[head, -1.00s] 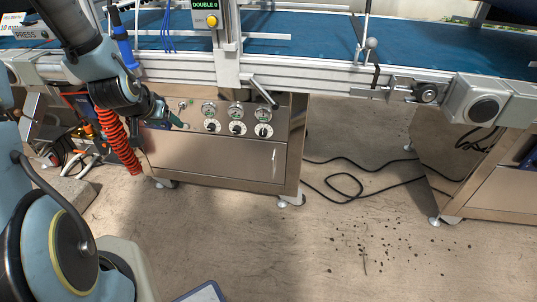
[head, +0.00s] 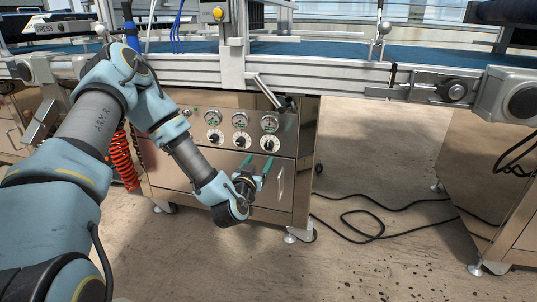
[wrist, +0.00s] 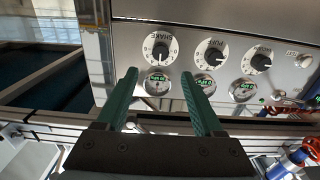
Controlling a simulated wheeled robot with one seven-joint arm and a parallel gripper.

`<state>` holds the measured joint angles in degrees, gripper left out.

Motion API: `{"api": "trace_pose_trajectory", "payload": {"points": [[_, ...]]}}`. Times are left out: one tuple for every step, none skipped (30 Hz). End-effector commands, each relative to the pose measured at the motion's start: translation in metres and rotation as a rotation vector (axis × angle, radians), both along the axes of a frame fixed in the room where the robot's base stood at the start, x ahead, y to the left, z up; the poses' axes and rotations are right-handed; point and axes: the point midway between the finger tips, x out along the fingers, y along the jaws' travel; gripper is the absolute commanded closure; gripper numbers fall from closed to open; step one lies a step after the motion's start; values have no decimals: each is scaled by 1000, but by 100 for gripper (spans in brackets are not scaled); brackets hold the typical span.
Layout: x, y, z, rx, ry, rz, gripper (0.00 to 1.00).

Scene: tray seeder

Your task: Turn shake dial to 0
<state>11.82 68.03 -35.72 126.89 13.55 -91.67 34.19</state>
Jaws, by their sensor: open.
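The shake dial (wrist: 160,48) is a round white dial with a black knob, labelled SHAKE, upside down in the wrist view. It is the rightmost of three dials on the steel panel in the head view (head: 269,144). The knob's exact setting is too small to read. My gripper (wrist: 160,74) has two green fingers, spread open and empty. Its fingertips point at the panel, one to each side of the shake dial's column in the wrist view. In the head view my gripper (head: 258,162) is just below the dial, apparently not touching it.
The puff dial (wrist: 211,51) and a third dial (wrist: 260,59) sit beside it, each paired with a round gauge, such as the one by the shake dial (wrist: 157,84). A conveyor rail (head: 340,74) runs above the panel. A black cable (head: 365,232) lies on the floor.

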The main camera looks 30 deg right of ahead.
Motion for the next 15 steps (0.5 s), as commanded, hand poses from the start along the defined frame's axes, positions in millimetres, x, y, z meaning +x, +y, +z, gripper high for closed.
{"api": "trace_pose_trajectory", "payload": {"points": [[7,-5,0,-1,-3,2,31],[11,-9,0,-1,-3,2,31],[17,-14,-1,-1,-3,3,31],[21,-18,-1,-1,-1,2,31],[25,-22,-1,-2,-2,3,31],[31,-27,-1,-1,-1,3,31],[35,-31,-1,-1,-1,3,31],[39,-35,-2,-1,0,2,31],[44,-40,-1,-1,0,2,31],[47,-43,-1,-1,0,2,31],[51,-46,-1,-1,0,2,31],[54,-50,-1,0,0,1,31],[57,-52,-1,-1,-1,1,31],[59,-54,-1,0,0,0,31],[62,-57,-1,0,0,0,31]]}}
